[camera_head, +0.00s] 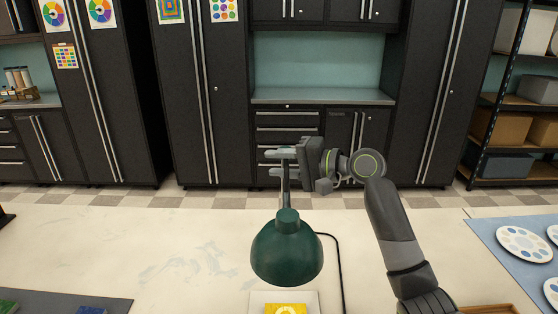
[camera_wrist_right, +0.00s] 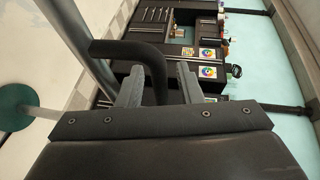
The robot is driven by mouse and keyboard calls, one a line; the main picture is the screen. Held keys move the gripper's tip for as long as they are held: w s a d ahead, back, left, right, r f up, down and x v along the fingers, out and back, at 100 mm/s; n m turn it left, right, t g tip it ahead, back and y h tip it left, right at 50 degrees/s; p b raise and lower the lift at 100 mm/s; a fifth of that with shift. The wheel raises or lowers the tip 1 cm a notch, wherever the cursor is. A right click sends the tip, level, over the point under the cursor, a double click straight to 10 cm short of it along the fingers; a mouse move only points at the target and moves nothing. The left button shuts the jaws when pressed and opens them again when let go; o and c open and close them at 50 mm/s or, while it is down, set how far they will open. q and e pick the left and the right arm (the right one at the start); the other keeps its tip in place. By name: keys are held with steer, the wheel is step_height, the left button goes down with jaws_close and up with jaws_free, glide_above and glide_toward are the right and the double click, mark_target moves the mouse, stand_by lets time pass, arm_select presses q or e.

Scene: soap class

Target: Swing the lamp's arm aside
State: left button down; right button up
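The desk lamp's green shade (camera_head: 287,252) hangs low in the middle of the head view, and it shows at the left edge of the right wrist view (camera_wrist_right: 14,107). The lamp's grey arm (camera_head: 285,189) rises behind the shade; it runs along the upper left of the wrist view (camera_wrist_right: 82,40). A dark bent handle (camera_wrist_right: 152,58) reaches from that arm between my right gripper's fingers. My right gripper (camera_head: 281,162) is open around the handle, with a gap visible on the right side (camera_wrist_right: 160,84). Firm contact cannot be told. My left gripper is out of view.
The pale table (camera_head: 190,250) is mostly clear left of the lamp. A black cable (camera_head: 339,270) lies right of it. Paint palettes (camera_head: 526,243) lie on a blue mat at right. Dark cabinets (camera_head: 205,100) stand behind.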

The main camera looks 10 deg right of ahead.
jaws_close()
stand_by(0.5)
